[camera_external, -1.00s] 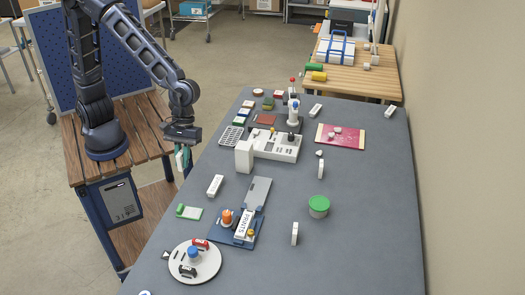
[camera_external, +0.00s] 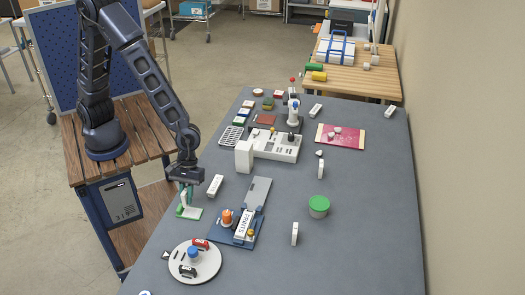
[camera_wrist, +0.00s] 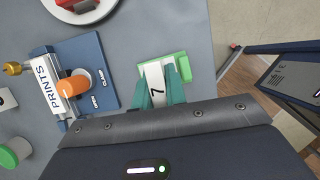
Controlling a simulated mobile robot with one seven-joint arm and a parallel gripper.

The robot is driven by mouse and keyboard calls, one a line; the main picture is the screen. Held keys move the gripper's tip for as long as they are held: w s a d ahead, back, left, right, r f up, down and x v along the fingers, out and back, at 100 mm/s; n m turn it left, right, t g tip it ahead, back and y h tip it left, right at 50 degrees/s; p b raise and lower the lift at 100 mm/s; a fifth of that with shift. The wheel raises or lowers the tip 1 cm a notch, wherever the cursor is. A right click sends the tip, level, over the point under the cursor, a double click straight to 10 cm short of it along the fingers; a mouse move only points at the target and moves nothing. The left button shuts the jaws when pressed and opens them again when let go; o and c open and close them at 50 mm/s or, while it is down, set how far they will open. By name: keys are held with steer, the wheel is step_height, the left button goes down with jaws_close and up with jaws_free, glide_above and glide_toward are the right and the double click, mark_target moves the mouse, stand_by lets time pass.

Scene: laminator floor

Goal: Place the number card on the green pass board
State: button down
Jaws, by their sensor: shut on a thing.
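My gripper (camera_external: 185,191) points down just over the green pass board (camera_external: 196,214) at the left edge of the grey table. Its teal fingers also show in the wrist view (camera_wrist: 160,96). They are shut on the white number card (camera_wrist: 155,79), which bears a black 7. In the wrist view the card lies across the green pass board (camera_wrist: 147,67), which has a raised green block (camera_wrist: 185,69) at one end. I cannot tell whether the card touches the board.
A white label block (camera_external: 215,185) lies right of my gripper. The blue PRINTS fixture (camera_external: 220,229) with an orange knob (camera_external: 227,216) stands close to the board. A round white plate (camera_external: 207,268) holding small cars is nearer the camera.

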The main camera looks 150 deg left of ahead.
mark_target(190, 212)
steer(key=shift+f, duration=2.35)
steer(key=c, duration=1.7)
jaws_free()
steer(key=shift+f, duration=0.1)
